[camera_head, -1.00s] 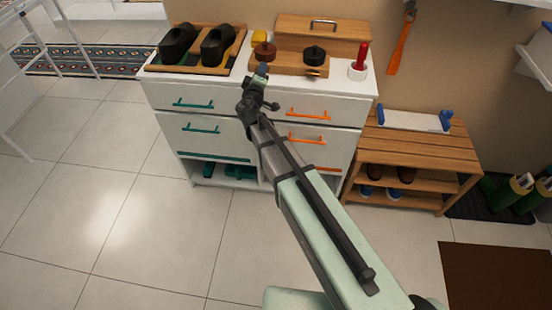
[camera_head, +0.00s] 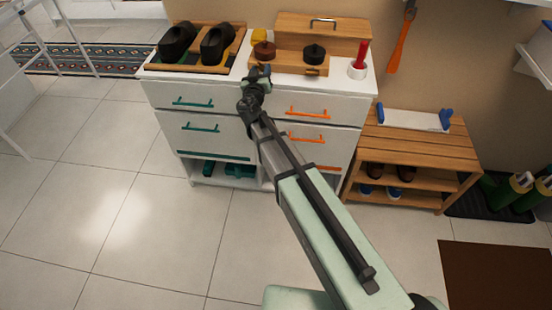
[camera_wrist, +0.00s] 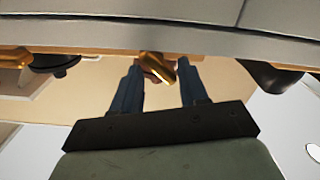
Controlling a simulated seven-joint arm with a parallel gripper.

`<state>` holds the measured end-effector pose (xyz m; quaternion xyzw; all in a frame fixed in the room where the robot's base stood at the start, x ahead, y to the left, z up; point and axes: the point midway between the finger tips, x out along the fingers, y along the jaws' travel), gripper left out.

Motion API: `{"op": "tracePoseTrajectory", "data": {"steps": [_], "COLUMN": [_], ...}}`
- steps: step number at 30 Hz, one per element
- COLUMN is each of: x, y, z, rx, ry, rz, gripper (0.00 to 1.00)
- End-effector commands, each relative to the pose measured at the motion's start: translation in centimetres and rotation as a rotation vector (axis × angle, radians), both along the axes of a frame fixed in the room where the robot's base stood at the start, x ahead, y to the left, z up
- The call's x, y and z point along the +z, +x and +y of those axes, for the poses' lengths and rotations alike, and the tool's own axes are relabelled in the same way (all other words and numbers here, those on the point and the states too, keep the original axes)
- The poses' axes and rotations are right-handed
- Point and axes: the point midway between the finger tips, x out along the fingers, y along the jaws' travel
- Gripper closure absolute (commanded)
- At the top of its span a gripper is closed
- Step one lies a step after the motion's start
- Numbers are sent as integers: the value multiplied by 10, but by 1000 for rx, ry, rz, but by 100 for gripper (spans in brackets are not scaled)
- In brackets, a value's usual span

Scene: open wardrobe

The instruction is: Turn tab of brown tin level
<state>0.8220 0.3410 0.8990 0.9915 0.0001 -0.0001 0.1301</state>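The brown tin (camera_head: 264,51) sits on a wooden stand on top of the white cabinet, behind my gripper (camera_head: 259,70). In the wrist view, which looks upside down, a brass tab (camera_wrist: 157,68) shows tilted between the two blue-grey fingers of my gripper (camera_wrist: 160,72). The fingers stand apart, with a small gap visible on the right of the tab; I cannot tell whether the left finger touches it. Only a sliver of the brown tin shows behind the tab. In the head view my gripper hides this tab.
A black tin (camera_head: 314,53) with its own brass tab (camera_head: 312,72) stands to the right. Dark shoes (camera_head: 216,44) on a rack are to the left. A red-handled item in a white cup (camera_head: 358,70) is at the right edge. A wooden box (camera_head: 325,29) stands behind.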

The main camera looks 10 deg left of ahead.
Motion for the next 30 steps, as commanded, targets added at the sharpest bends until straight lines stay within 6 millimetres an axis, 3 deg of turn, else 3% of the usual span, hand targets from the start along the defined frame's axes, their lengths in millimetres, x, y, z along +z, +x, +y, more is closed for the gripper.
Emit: {"op": "tracePoseTrajectory", "data": {"steps": [9,30], "x": [0,0], "y": [0,-118], "z": [-2,-3], "rx": [0,2], "ry": [271,261], "rz": [1,1], "gripper": [57,57]}}
